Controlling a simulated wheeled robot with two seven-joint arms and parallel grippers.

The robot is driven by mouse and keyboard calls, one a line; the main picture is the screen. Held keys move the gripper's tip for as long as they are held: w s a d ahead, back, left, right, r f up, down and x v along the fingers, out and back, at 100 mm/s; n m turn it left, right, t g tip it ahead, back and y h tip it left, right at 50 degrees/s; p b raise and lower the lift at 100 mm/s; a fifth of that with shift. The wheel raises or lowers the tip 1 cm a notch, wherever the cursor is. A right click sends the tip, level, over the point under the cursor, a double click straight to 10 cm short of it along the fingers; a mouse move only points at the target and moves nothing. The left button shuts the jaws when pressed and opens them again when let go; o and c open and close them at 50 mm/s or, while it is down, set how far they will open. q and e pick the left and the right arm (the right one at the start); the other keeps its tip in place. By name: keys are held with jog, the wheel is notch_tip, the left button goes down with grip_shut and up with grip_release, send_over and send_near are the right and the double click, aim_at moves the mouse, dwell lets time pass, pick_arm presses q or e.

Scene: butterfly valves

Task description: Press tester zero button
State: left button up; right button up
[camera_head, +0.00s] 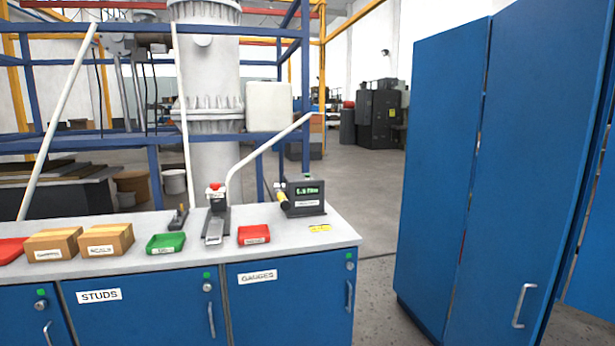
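The tester (306,197) is a dark box with a lit green display, standing near the right end of the grey workbench (190,254). The display digits are too small to read surely. A white label is on its front below the display, and a yellow tool or handle (283,199) is at its left side. I cannot make out the zero button at this size. Neither of my grippers is in view.
A red tray (254,235), green tray (165,243) and cardboard boxes (105,239) stand on the bench. A grey device with a red top (216,212) stands left of the tester. Blue cabinets (440,170) rise at right; open floor lies between bench and cabinets.

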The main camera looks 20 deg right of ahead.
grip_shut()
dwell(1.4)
